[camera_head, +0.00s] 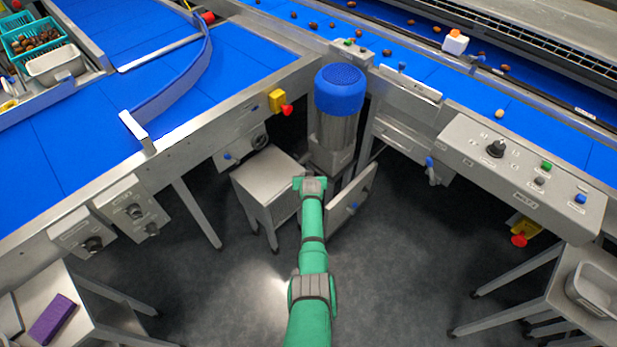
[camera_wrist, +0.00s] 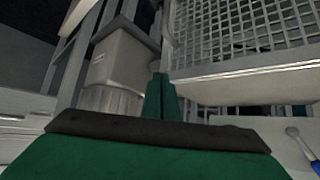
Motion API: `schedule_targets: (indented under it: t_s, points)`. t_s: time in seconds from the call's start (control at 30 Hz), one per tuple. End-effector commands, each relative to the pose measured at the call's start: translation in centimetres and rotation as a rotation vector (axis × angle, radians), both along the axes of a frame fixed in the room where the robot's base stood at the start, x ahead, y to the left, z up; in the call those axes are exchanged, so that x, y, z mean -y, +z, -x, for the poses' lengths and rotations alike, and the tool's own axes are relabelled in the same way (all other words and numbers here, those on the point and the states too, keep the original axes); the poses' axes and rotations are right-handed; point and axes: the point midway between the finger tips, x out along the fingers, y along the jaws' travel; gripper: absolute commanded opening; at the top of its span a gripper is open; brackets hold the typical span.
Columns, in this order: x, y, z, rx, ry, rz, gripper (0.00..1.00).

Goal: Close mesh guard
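In the head view a grey panel that appears to be the mesh guard (camera_head: 351,201) stands out at an angle from the foot of the blue-capped motor (camera_head: 337,125). In the wrist view the guard's wire mesh and pale frame (camera_wrist: 245,86) fill the upper right. My gripper (camera_head: 312,184) is low, just left of the panel and in front of the motor. Its green fingers (camera_wrist: 161,97) show together in the wrist view, close to the frame's left end. I see nothing between them; whether they touch the frame I cannot tell.
A grey stand (camera_head: 268,187) is close left of my gripper. Blue conveyors (camera_head: 80,150) run on both sides, with a control panel (camera_head: 522,172) at the right. A small table with a purple block (camera_head: 52,319) is at lower left.

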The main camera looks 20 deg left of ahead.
Motion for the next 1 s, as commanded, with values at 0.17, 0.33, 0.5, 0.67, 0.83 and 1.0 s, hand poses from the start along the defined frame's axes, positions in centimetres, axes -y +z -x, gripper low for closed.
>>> schedule_targets:
  t_s: [0.17, 0.33, 0.5, 0.67, 0.83, 1.0]
  points:
    - [0.7, 0.2, 0.1, 0.006, 0.001, -0.002, 0.00]
    - [2.9, 0.1, 1.1, 0.002, 0.002, -0.002, 0.00]
    - [5.1, 1.4, 1.6, 0.004, 0.000, -0.002, 0.00]
    - [6.2, 3.0, 2.4, 0.003, 0.005, -0.002, 0.00]
    - [7.5, 4.8, 3.3, 0.002, 0.012, -0.003, 0.00]
    - [8.8, 6.1, 3.8, 0.001, 0.014, -0.001, 0.00]
